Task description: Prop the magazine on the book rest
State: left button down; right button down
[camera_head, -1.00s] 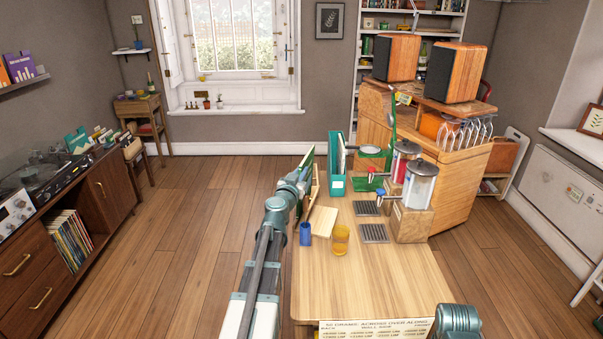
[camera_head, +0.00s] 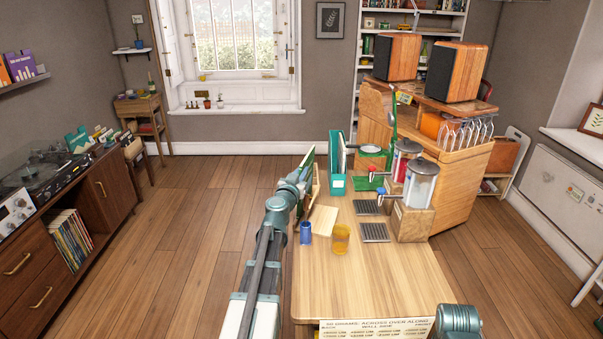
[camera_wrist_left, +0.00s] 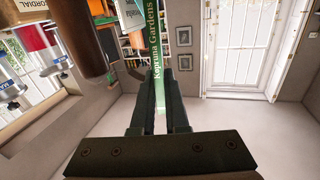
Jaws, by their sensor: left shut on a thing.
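The magazine (camera_wrist_left: 157,45) shows its green spine, lettered "Kopruna Gardens", between the fingers of my left gripper (camera_wrist_left: 160,100) in the left wrist view. My left gripper is shut on it. In the head view the magazine (camera_head: 307,164) stands on edge, seen nearly edge-on, at the table's left side, beyond my left arm. The light wooden book rest (camera_head: 322,221) is on the table just right of my arm, partly hidden by it and the magazine. I cannot tell whether the magazine touches it. My right gripper is out of view; only part of my right arm shows.
A blue cup (camera_head: 305,232) and an amber glass (camera_head: 341,238) stand in front of the rest. A teal file holder (camera_head: 337,165) stands behind it. Drink dispensers (camera_head: 420,188) and drip grilles (camera_head: 374,232) are to the right. The table's near part (camera_head: 365,285) is clear.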

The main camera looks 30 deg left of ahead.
pick_arm(q)
jog(key=shift+a+f+b, duration=0.1)
jog(key=shift+f+b, duration=2.2)
jog(key=shift+f, duration=0.05)
jog(key=c, duration=0.8)
grip_release()
jog(key=shift+c, duration=0.2)
jog(key=shift+s, duration=0.1)
jog(key=v, duration=1.3)
jog(key=shift+s, duration=0.3)
